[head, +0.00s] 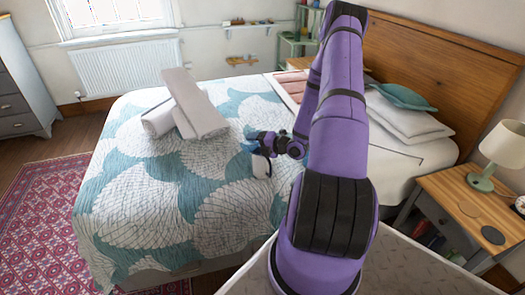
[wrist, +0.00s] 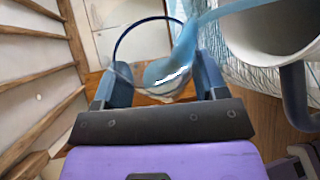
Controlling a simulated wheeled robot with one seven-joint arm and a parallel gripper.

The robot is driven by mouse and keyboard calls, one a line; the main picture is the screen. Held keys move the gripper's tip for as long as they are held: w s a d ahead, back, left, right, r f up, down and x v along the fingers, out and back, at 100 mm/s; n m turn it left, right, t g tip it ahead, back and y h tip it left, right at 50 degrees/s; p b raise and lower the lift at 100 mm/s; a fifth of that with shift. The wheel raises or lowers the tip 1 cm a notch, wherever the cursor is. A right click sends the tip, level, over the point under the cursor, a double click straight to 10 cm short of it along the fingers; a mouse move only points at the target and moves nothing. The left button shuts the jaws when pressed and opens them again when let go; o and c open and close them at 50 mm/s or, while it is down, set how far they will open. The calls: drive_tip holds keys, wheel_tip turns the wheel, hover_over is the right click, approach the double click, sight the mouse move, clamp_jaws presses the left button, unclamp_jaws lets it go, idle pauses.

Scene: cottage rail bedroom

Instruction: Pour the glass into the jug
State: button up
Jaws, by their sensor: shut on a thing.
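My gripper (wrist: 157,82) is shut on a clear glass (wrist: 118,45) with a dark blue rim, held between its two fingers in the wrist view. The glass is tilted and has blue liquid (wrist: 172,68) in it. A blue stream runs from the glass toward the mouth of a white jug (wrist: 262,38) at the upper right. The jug's grey-blue handle (wrist: 294,92) faces down in that view. In the head view my gripper (head: 254,145) is just above the white jug (head: 261,166) by the bed's near side. The jug's bottom inside is hidden.
The bed (head: 150,215) has a teal and white patterned quilt, with rolled white bedding (head: 190,105) on it. Pillows (head: 410,118) lie at the wooden headboard (head: 440,65). A nightstand (head: 455,195) with a lamp (head: 500,150) stands at the right. The quilt left of the jug is clear.

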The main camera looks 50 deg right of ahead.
drive_tip(key=shift+d+r+m, duration=0.25)
drive_tip(key=shift+r+m, duration=0.15)
drive_tip(key=shift+m, duration=0.3)
idle(0.4)
